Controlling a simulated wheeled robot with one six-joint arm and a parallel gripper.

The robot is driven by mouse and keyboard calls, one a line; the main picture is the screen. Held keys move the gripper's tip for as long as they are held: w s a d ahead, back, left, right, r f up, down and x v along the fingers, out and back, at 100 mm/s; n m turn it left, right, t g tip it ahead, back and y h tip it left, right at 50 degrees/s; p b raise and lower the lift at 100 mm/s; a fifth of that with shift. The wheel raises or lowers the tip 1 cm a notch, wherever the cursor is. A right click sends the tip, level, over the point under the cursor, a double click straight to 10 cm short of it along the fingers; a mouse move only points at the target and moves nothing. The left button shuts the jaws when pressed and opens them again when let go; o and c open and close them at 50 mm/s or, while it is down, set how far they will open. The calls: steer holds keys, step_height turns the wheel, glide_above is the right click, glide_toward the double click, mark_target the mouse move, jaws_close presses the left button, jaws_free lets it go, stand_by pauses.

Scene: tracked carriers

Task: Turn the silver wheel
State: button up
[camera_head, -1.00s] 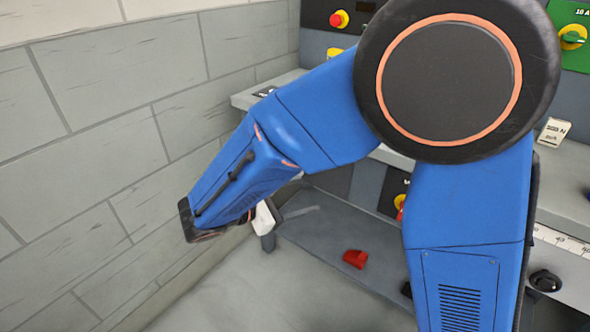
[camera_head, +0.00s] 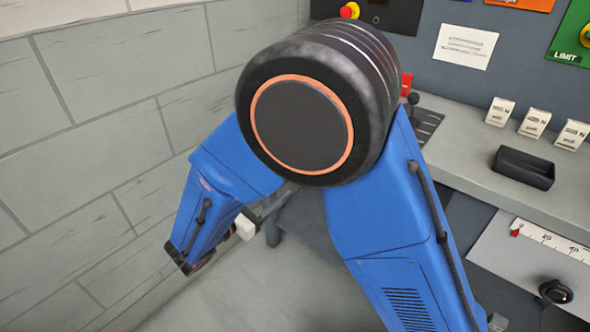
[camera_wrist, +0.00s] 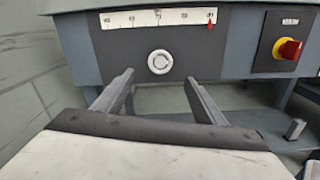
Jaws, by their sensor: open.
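In the wrist view a round silver wheel (camera_wrist: 160,62) with a pale centre sits on the dark front panel, below a white scale whose red pointer is at the right end. My gripper (camera_wrist: 159,76) is open and empty. Its two fingers point at the panel, with the wheel seen between their tips. I cannot tell how far the tips are from it. In the head view my arm hides this wheel, and the gripper fingers are not clear.
A red knob on a yellow base (camera_wrist: 288,48) sits right of the wheel. In the head view a black tray (camera_head: 523,167) and white switches (camera_head: 535,123) are on the bench. Another scale (camera_head: 550,240) has a black knob (camera_head: 555,291) below it. A block wall (camera_head: 110,120) stands left.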

steer(key=x, duration=1.1)
steer(key=c, duration=1.1)
